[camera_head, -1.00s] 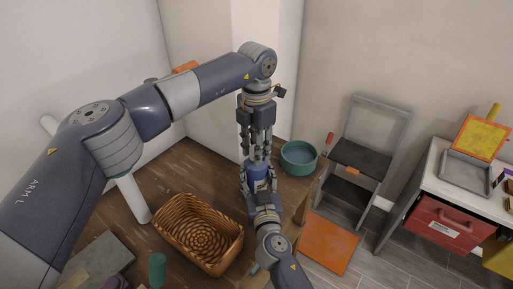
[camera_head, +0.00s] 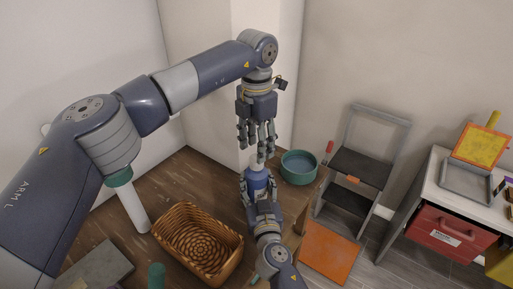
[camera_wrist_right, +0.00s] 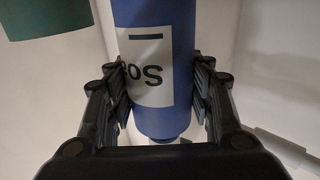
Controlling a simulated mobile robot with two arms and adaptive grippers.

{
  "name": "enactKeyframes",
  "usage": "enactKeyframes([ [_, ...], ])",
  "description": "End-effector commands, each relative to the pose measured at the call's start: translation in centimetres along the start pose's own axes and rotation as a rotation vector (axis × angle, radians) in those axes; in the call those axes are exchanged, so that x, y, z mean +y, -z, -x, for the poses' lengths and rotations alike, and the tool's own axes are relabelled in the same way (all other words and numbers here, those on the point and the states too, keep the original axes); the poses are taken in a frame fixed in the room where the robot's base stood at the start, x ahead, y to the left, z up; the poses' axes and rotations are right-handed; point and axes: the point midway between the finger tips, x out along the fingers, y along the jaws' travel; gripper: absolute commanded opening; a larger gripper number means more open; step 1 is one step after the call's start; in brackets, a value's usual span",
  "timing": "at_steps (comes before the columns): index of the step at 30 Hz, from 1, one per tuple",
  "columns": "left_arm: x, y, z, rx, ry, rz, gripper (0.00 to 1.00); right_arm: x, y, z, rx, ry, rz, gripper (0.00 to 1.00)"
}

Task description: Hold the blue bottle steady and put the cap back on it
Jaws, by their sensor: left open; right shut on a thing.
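The blue bottle (camera_head: 259,179) stands roughly upright at the middle of the head view. My right gripper (camera_head: 260,191) is shut around its sides. In the right wrist view the fingers clamp the blue bottle (camera_wrist_right: 165,110) from both sides, over its white label with upside-down dark letters. A small pale piece (camera_head: 257,161) sits at the bottle's top; it is too small to tell whether it is the cap or how well it is seated. My left gripper (camera_head: 256,150) is open, pointing down just above the bottle's top, with its fingers spread and nothing visible between them.
A wicker basket (camera_head: 165,222) stands on the wooden surface at left. A teal bowl (camera_head: 315,166) is close right of the bottle. A grey step stool (camera_head: 362,165), an orange mat (camera_head: 330,252) and a white unit with a red drawer (camera_head: 445,229) are farther right.

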Motion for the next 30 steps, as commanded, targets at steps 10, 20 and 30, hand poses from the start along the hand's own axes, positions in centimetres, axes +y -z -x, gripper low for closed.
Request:
enactKeyframes([
  [10, 0.0, -0.1, 2.5, -0.001, -0.003, 0.168, 0.47, 0.0, 0.0, 0.0, 0.0, 0.0, 0.0, 0.0],
  [20, 0.0, 0.0, 3.5, 0.0, 0.0, 0.259, 0.47, 0.0, 0.0, 0.0, 0.0, 0.0, 0.0, 0.0],
  [30, 0.0, 0.1, 1.6, 0.004, 0.001, 0.257, 0.47, 0.0, 0.0, 0.0, 0.0, 0.0, 0.0, 0.0],
])
